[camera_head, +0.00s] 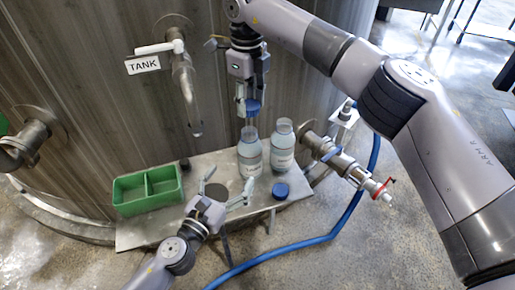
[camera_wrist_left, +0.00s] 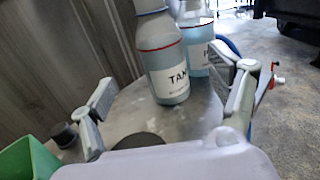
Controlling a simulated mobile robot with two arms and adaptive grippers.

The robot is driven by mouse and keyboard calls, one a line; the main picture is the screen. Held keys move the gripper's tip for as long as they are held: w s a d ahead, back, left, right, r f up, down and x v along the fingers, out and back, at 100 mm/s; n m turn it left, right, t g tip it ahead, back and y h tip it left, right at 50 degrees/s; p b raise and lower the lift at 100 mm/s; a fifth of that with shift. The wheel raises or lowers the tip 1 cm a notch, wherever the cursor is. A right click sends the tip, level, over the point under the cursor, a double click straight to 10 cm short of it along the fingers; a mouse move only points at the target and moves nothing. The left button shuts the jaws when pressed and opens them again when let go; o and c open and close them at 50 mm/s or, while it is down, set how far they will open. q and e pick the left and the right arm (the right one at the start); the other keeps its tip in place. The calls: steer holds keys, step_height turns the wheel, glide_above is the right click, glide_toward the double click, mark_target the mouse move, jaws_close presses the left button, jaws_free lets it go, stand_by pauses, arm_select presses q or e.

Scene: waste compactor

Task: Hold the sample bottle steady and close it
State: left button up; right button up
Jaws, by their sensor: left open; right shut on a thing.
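A clear sample bottle (camera_head: 249,155) with a white label stands upright on the metal shelf; its label reads "TAN…" in the left wrist view (camera_wrist_left: 165,65). A second similar bottle (camera_head: 283,150) stands right behind it, partly hidden in the left wrist view (camera_wrist_left: 196,45). My right gripper (camera_head: 252,100) is shut on a blue cap (camera_head: 253,107), held a little above the first bottle's neck. My left gripper (camera_head: 229,186) is open and empty in front of the first bottle, its fingers spread toward it. Another blue cap (camera_head: 280,190) lies on the shelf.
A green divided tray (camera_head: 148,205) sits at the shelf's left end, with a small black object (camera_head: 185,163) beside it. The tank tap (camera_head: 186,85) hangs at upper left. A valve pipe (camera_head: 340,165) juts out at right. A blue hose (camera_head: 335,228) crosses the floor.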

mark_target(250, 149)
steer(key=shift+s+a+r, duration=0.25)
steer(key=shift+s+a, duration=0.05)
steer(key=shift+s, duration=0.1)
steer(key=shift+f, duration=0.1)
arm_select(q)
steer(key=x, duration=1.1)
steer(key=shift+w+r, duration=0.15)
steer(key=shift+w, duration=0.05)
arm_select(e)
steer(key=shift+w+d, duration=0.1)
arm_select(q)
steer(key=shift+c, duration=0.2)
steer(key=c, duration=1.7)
steer(key=shift+c, duration=0.3)
arm_select(e)
steer(key=shift+f, duration=2.5)
